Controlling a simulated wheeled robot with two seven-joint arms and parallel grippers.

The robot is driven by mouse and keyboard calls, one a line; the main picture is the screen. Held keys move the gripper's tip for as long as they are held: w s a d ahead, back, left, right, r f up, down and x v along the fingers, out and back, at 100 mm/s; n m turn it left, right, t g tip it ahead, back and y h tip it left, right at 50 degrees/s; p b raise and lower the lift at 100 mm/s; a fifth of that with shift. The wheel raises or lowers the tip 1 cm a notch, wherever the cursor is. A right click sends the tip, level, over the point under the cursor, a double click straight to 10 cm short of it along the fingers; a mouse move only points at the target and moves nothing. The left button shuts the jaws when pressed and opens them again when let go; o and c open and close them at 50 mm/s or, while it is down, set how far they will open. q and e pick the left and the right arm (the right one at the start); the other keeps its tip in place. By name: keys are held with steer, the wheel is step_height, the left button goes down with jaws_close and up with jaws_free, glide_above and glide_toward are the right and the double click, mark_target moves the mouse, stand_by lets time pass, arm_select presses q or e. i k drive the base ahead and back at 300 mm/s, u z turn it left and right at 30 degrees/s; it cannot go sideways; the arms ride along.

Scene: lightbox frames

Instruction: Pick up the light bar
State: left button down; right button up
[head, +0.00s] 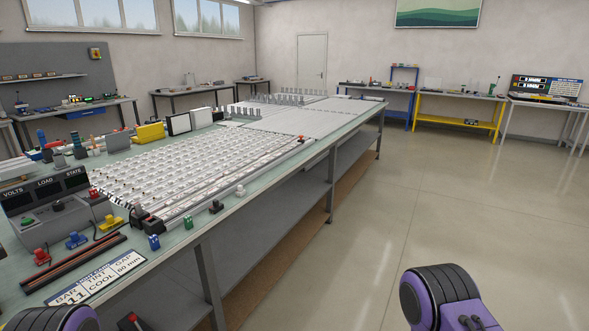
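A long workbench (190,240) runs from the near left away toward the back. On it lies a large light frame with rows of pale strips set with small white dots (185,172); these look like light bars, and I cannot tell one apart as the task's own. A loose long pale bar (243,178) seems to lie along the frame's right edge. Two dark slim bars with reddish edges (75,262) lie at the near left. A card (97,278) reads BAR 11, TINT COOL, GAP 80 mm. Only purple and black parts of my arms show at the bottom; neither gripper is visible.
A grey meter box (52,212) marked VOLTS, LOAD, STATE stands at the bench's near left, beside red, blue and yellow clips. Black, green and blue small parts line the near edge. Open floor (430,195) lies to the right; a yellow-framed bench (460,125) stands behind.

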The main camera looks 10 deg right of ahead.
mark_target(238, 167)
steer(key=z, duration=1.1)
steer(key=i, duration=3.3)
steer(key=u, duration=2.65)
